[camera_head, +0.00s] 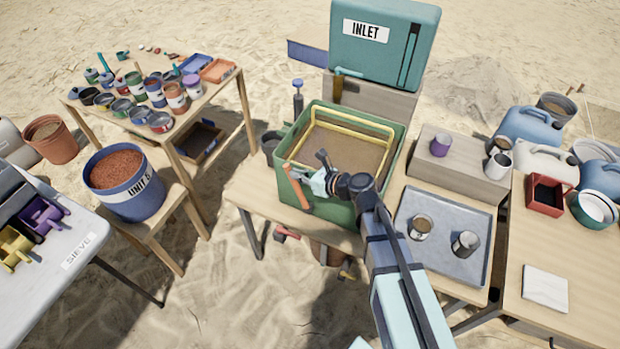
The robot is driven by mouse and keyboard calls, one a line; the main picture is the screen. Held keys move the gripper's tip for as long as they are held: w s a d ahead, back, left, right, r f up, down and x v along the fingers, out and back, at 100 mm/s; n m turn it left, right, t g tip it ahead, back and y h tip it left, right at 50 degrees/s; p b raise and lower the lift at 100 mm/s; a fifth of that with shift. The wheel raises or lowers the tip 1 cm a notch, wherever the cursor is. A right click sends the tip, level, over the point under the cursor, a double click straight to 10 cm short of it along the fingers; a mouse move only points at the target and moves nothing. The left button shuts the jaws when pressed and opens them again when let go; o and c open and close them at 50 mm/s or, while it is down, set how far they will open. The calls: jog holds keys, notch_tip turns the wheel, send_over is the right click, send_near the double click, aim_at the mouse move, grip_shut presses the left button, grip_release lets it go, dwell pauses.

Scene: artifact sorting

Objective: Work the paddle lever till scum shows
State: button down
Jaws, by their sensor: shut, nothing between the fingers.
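A green tank (400,172) stands on the wooden table, with a yellow frame (350,114) set inside its rim. The tank holds a brown, even-looking surface (345,148), and no distinct scum can be made out. An orange-handled lever (297,190) shows at the tank's front left side, tilted. I take it to be the paddle lever. My gripper (318,174) is shut and empty over the tank's front left edge, just right of the orange handle. Whether it touches the lever cannot be told. My wrist hides part of the tank's front rim.
A teal INLET box (383,45) stands behind the tank. A grey tray (440,262) with two cups lies right of my arm. A blue UNIT 5 bucket (128,190) and a table of tins (115,122) are at left. Jugs (528,128) and a red box (547,207) crowd the right table.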

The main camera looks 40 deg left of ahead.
jog(key=shift+x, duration=0.85)
jog(key=shift+s+a+r, duration=0.1)
jog(key=shift+s+r, duration=0.05)
jog(key=shift+r, duration=0.1)
jog(key=d+r+b, duration=0.1)
jog(key=d+r, duration=0.6)
jog(key=r, duration=0.3)
jog(key=shift+d+r, duration=0.3)
jog(key=shift+r, duration=0.05)
jog(key=shift+s, duration=0.1)
